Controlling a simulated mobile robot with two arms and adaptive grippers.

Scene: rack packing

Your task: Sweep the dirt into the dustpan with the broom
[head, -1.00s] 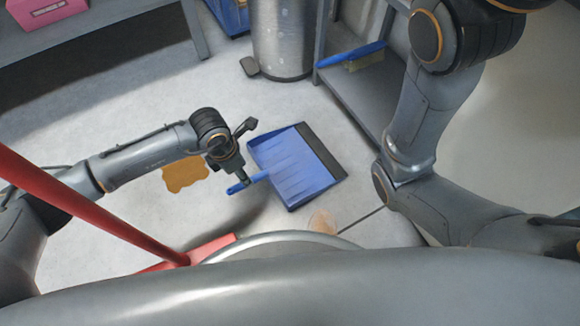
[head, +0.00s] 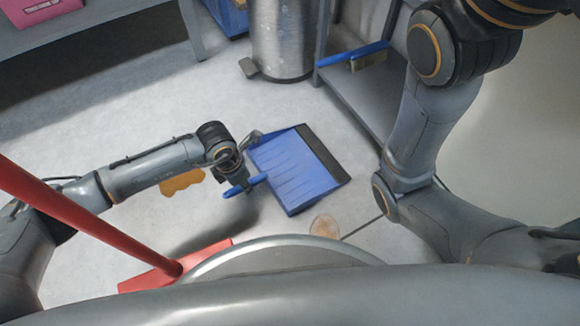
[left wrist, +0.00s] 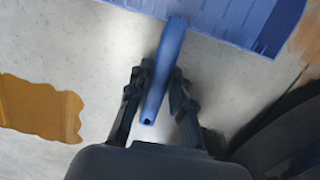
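The blue dustpan (head: 292,175) lies on the floor with its dark lip to the right and its handle (head: 243,186) to the left. My left gripper (head: 240,183) is over the handle. In the left wrist view its fingers (left wrist: 160,85) sit on both sides of the blue handle (left wrist: 165,60) and appear closed on it. The red broom (head: 95,222) leans in from the left edge, its head (head: 165,268) near my base. An orange-brown dirt patch (head: 184,181) is partly hidden by my left arm; it also shows in the left wrist view (left wrist: 40,107). My right gripper is out of view.
A tan spot (head: 324,227) lies on the floor below the dustpan. A metal pedal bin (head: 281,40) stands behind. A grey shelf (head: 355,95) at the right holds a blue-handled brush (head: 352,54). A bench with a pink box (head: 40,10) is at the upper left.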

